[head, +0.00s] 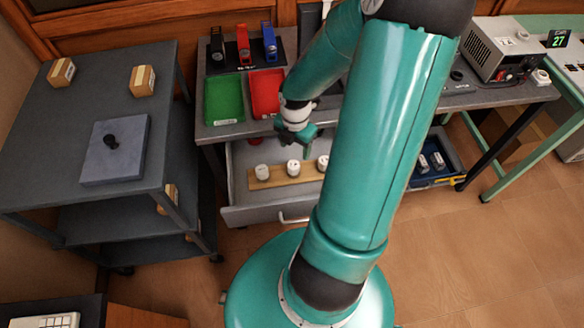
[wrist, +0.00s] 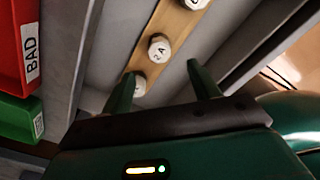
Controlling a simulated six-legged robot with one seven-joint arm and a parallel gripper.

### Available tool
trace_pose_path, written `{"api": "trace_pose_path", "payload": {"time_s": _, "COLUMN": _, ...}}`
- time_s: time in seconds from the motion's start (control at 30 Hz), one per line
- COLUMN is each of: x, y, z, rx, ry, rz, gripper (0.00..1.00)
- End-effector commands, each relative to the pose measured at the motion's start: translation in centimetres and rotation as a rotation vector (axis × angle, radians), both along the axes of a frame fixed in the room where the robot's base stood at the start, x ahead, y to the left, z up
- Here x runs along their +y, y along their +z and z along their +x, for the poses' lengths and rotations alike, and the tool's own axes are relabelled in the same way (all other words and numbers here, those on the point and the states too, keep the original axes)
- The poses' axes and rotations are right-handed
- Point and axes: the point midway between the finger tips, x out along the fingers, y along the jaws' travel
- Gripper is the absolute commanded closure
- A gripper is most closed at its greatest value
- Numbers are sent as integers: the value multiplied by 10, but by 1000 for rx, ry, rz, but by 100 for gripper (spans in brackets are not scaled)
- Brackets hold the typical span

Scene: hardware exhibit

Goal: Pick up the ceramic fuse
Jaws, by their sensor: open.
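Three white ceramic fuses stand in a row on a wooden strip (head: 278,180) inside an open grey drawer: a left fuse (head: 262,171), a middle fuse (head: 293,167) and a right fuse (head: 323,163) partly behind my arm. My gripper (head: 303,146) is above the drawer, just behind the middle fuse, open and empty. In the wrist view my fingers (wrist: 163,80) are spread. One fuse (wrist: 160,47) marked "2A" shows beyond the gap between the fingertips. Another fuse (wrist: 139,86) is partly hidden by the left finger, and a third (wrist: 197,4) is cut by the top edge.
A green bin (head: 224,98) and a red bin (head: 267,93), marked "BAD" in the wrist view (wrist: 31,50), sit on the bench above the drawer. A dark cart (head: 75,150) stands left. A blue tray (head: 440,160) is at right.

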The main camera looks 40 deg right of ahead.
Motion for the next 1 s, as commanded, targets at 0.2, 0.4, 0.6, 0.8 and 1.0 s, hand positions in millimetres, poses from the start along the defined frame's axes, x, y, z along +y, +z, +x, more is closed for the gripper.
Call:
{"api": "trace_pose_path", "payload": {"time_s": 0.2, "x": 1, "y": -40, "z": 0, "rx": 1, "ry": 3, "rz": 2, "gripper": 39}}
{"api": "trace_pose_path", "payload": {"time_s": 0.4, "x": 0, "y": -53, "z": 0, "rx": 0, "ry": 0, "rz": 0, "gripper": 39}}
{"api": "trace_pose_path", "payload": {"time_s": 0.6, "x": -1, "y": -82, "z": 2, "rx": 3, "ry": 2, "rz": 1, "gripper": 39}}
{"api": "trace_pose_path", "payload": {"time_s": 0.8, "x": -1, "y": -101, "z": 3, "rx": 0, "ry": -1, "rz": 0, "gripper": 39}}
{"api": "trace_pose_path", "payload": {"time_s": 1.0, "x": -1, "y": -101, "z": 3, "rx": 0, "ry": -2, "rz": -1, "gripper": 39}}
